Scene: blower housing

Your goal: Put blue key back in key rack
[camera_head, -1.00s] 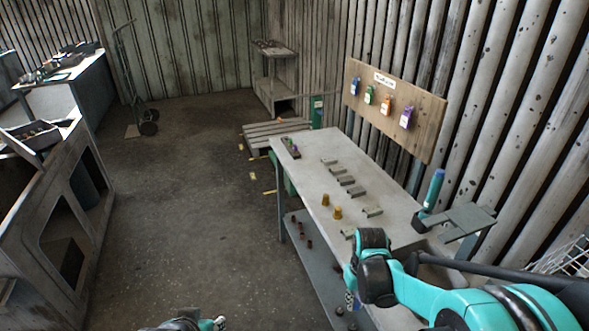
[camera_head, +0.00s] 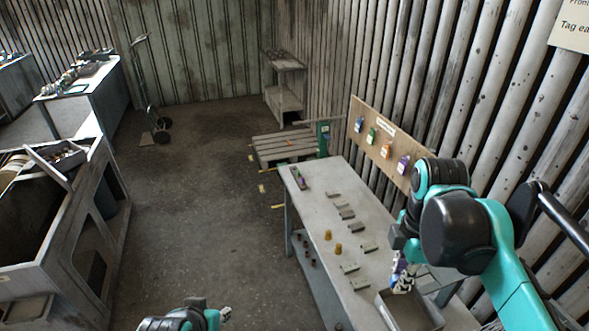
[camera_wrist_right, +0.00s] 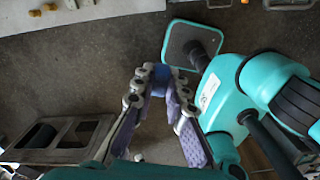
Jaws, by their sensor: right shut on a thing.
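The key rack (camera_head: 357,107) is a wooden board on the corrugated wall behind the table. Blue (camera_head: 359,124), green (camera_head: 371,136), orange (camera_head: 386,150) and purple (camera_head: 403,164) tags show in a row on it. My right gripper (camera_head: 402,278) points down over the near right part of the table, well below and nearer than the rack. In the right wrist view its fingers (camera_wrist_right: 159,84) are closed on a small blue thing (camera_wrist_right: 158,82), apparently the blue key, mostly hidden by the fingertips. My left gripper (camera_head: 222,314) is low at the bottom edge, its fingers unclear.
The table (camera_head: 315,205) carries several grey metal blocks (camera_head: 347,214) and two yellow pieces (camera_head: 338,248). A grey tray (camera_head: 425,315) is below my right gripper. A pallet (camera_head: 288,146) stands beyond the table.

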